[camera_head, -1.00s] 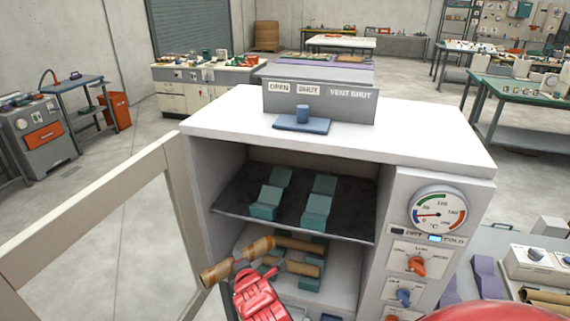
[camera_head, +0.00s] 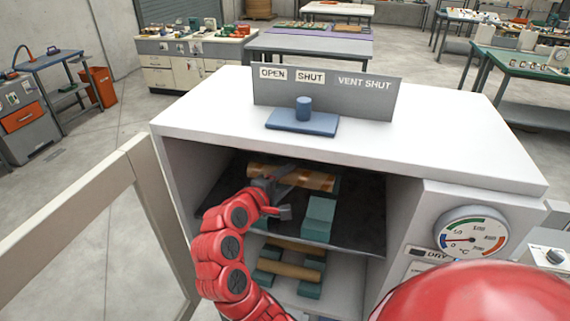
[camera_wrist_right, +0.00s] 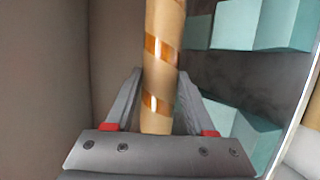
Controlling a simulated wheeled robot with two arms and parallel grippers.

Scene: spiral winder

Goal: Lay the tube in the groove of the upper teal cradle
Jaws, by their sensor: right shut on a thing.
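The tube (camera_head: 312,181), brown cardboard with glossy orange bands, is inside the cabinet at upper-shelf height. My right gripper (camera_head: 268,188) is shut on its left end. In the right wrist view the jaws (camera_wrist_right: 160,98) press on both sides of the tube (camera_wrist_right: 163,65). The upper teal cradle (camera_head: 319,217) has its front right block clear in view on the dark shelf; the tube and my arm hide most of the other blocks. In the wrist view teal blocks (camera_wrist_right: 250,22) lie right of the tube. I cannot tell whether the tube touches a groove. My left gripper is not in view.
Lower tubes (camera_head: 288,269) rest on teal cradles on the shelf below. The open door frame (camera_head: 75,225) stands at the left. The white cabinet top (camera_head: 215,110) carries a sign panel (camera_head: 330,92) and blue block. The dial (camera_head: 472,238) is at the right.

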